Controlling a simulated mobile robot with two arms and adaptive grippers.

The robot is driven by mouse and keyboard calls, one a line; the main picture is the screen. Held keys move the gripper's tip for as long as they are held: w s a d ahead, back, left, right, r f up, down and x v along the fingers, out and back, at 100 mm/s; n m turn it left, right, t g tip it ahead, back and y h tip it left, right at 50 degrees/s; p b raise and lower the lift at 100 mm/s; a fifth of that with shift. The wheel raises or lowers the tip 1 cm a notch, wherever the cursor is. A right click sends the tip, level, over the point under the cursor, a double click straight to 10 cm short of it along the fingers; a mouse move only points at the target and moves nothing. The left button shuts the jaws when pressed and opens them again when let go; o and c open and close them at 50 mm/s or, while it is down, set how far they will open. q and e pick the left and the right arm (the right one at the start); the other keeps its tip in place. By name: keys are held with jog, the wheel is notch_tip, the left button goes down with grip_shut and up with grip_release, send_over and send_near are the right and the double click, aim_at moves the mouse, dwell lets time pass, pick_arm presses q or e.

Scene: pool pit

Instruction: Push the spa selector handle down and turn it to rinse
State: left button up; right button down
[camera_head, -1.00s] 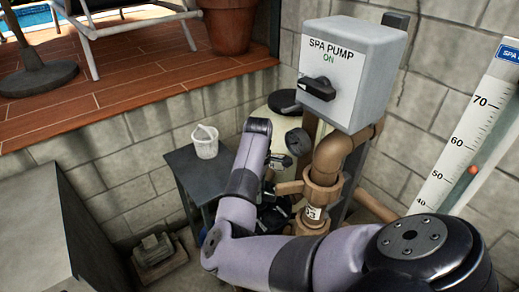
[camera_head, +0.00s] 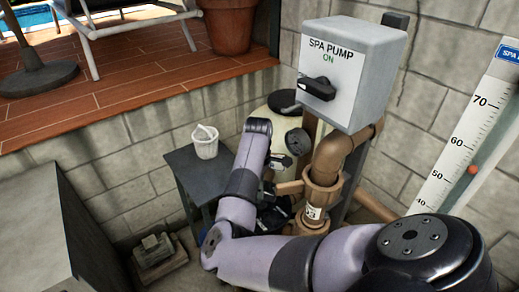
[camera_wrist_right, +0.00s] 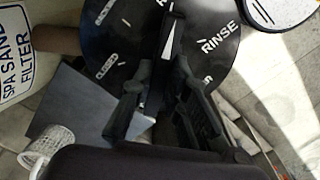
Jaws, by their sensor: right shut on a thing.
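The spa selector shows in the right wrist view as a black round plate (camera_wrist_right: 110,45) with white lettering. The word RINSE (camera_wrist_right: 221,39) is on its right side. The black selector handle (camera_wrist_right: 171,38) has a white wedge-shaped mark that points to the top of the picture, left of RINSE. My right gripper (camera_wrist_right: 163,88) is shut on the handle, with one finger on each side of it. My left gripper is in neither view.
The spa pump box (camera_head: 352,70), its switch at ON, is above brown pipes (camera_head: 328,165) right of my forearm. The cream filter tank (camera_head: 284,125) is behind. A dark table (camera_head: 190,170) with a white bucket (camera_head: 205,142) stands left. A scale board (camera_head: 470,130) is at right.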

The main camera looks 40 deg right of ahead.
jog(key=shift+f+b, duration=0.55)
jog(key=shift+b, duration=0.05)
dwell(0.4)
jog(key=shift+a+f+m+b, duration=0.1)
jog(key=shift+f+m+b, duration=0.05)
jog(key=shift+m+b, duration=0.55)
jog(key=m+b, duration=0.5)
jog(key=b, duration=0.1)
jog(key=shift+m+b, duration=0.3)
jog(key=m+b, duration=0.4)
jog(key=b, duration=0.1)
jog(key=shift+m, duration=0.4)
jog(key=c, duration=1.4)
grip_release()
jog(key=shift+r, duration=0.2)
jog(key=shift+c, duration=0.2)
